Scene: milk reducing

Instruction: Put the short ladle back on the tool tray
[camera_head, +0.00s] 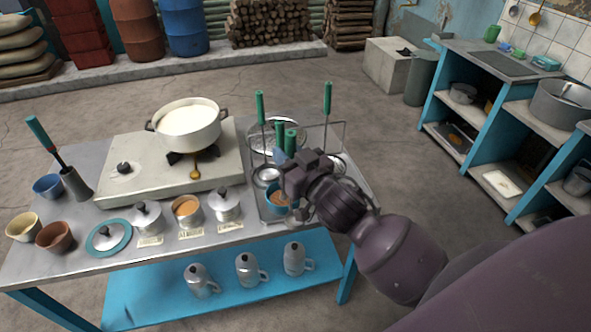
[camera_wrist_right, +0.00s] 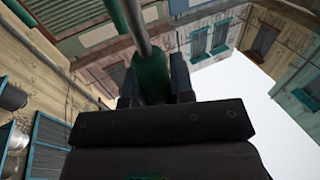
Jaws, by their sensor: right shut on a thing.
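My right gripper (camera_head: 289,160) is over the metal tool tray (camera_head: 368,192) at the right end of the table. It is shut on a green handle (camera_head: 291,141), which I take to be the short ladle's. In the right wrist view the green handle (camera_wrist_right: 152,78) sits between the fingers of my right gripper (camera_wrist_right: 157,88), with a grey metal shaft running on from it. The ladle's bowl cannot be made out for certain. Whether the ladle touches the tray is unclear, as my gripper and wrist cover part of it. My left gripper is out of view.
Tall green-handled tools (camera_head: 260,108) (camera_head: 327,98) stand in the tray, close around my gripper. A blue cup (camera_head: 276,207) with brown contents is by its front. A white milk pot (camera_head: 190,124) stands on the stove to the left. Lidded pots (camera_head: 224,206) line the table front.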

